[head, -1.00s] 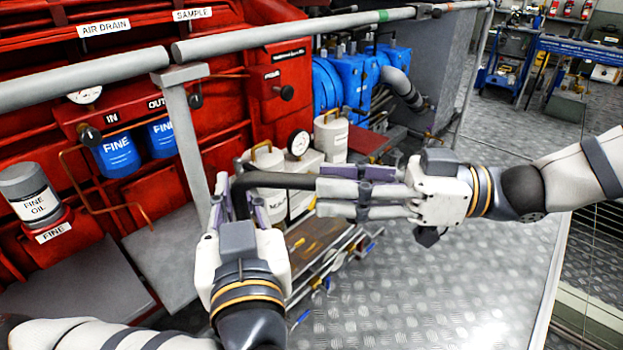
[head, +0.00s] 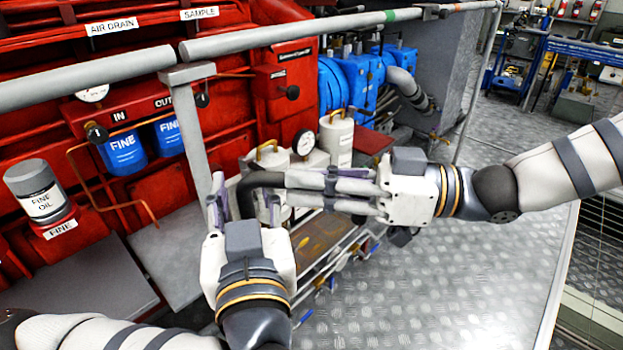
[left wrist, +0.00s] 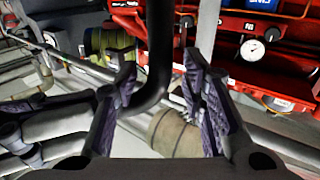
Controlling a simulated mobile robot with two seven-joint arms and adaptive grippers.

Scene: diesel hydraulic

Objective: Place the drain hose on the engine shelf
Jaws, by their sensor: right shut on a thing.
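The drain hose (head: 262,180) is a dark bent pipe in the middle of the head view. My right gripper (head: 331,190) is shut on it from the right. The hose bends down between the fingers of my left gripper (head: 244,205). In the left wrist view the black hose (left wrist: 160,55) passes between the spread purple-padded fingers of that gripper (left wrist: 158,95), with gaps on both sides. The part inside the right fingers is hidden. Grey flat shelf surfaces (head: 168,255) lie along the red engine at the left; I cannot tell which one is the engine shelf.
A grey handrail (head: 290,35) crosses above, with a post (head: 190,130) close behind my left gripper. White canisters (head: 339,140) and a gauge (head: 304,143) stand behind the hose. A rack of tools (head: 325,250) lies below. The tread-plate floor (head: 450,280) at the right is clear.

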